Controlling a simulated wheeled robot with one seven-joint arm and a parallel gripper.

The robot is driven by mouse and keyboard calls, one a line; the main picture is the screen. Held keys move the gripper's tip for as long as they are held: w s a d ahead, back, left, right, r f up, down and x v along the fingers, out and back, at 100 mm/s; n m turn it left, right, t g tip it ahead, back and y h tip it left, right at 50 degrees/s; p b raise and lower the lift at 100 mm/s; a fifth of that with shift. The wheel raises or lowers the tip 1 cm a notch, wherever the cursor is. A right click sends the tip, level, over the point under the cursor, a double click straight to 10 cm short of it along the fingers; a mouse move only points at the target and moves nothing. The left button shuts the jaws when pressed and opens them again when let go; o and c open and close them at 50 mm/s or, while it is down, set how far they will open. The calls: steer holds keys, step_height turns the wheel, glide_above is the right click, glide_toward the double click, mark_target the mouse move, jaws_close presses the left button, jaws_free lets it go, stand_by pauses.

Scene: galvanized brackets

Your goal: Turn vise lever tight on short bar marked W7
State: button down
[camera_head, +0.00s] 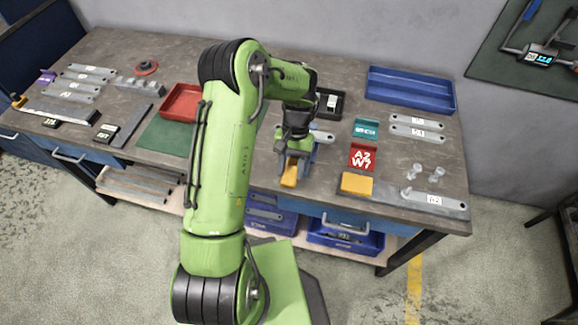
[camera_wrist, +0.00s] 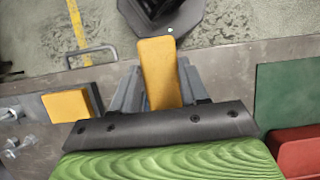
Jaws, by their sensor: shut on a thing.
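The orange-yellow vise lever (camera_head: 289,178) points toward the front edge of the bench. It also shows in the wrist view (camera_wrist: 159,68), pointing away from my gripper. My gripper (camera_head: 293,158) is over the vise, shut on the lever. The blue-grey vise (camera_head: 308,162) is mostly hidden beneath my gripper. A grey bar end (camera_head: 322,137) shows just right of my gripper; the rest is hidden and I cannot read a mark on it. A red block (camera_head: 362,157) reading "A2 W7" stands to the right.
A yellow block (camera_head: 356,184) and a marked flat bar (camera_head: 434,199) lie at the right front. A teal block (camera_head: 365,129), a black tray (camera_head: 327,103) and a blue tray (camera_head: 410,90) stand behind. A red bin (camera_head: 181,103) and green mat (camera_head: 165,137) are left.

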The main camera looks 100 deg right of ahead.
steer(key=c, duration=0.6)
jaws_free()
steer(key=shift+o, duration=0.2)
steer(key=p+v, duration=0.2)
steer(key=v, duration=1.4)
steer(key=shift+p, duration=0.4)
steer(key=shift+f, duration=0.1)
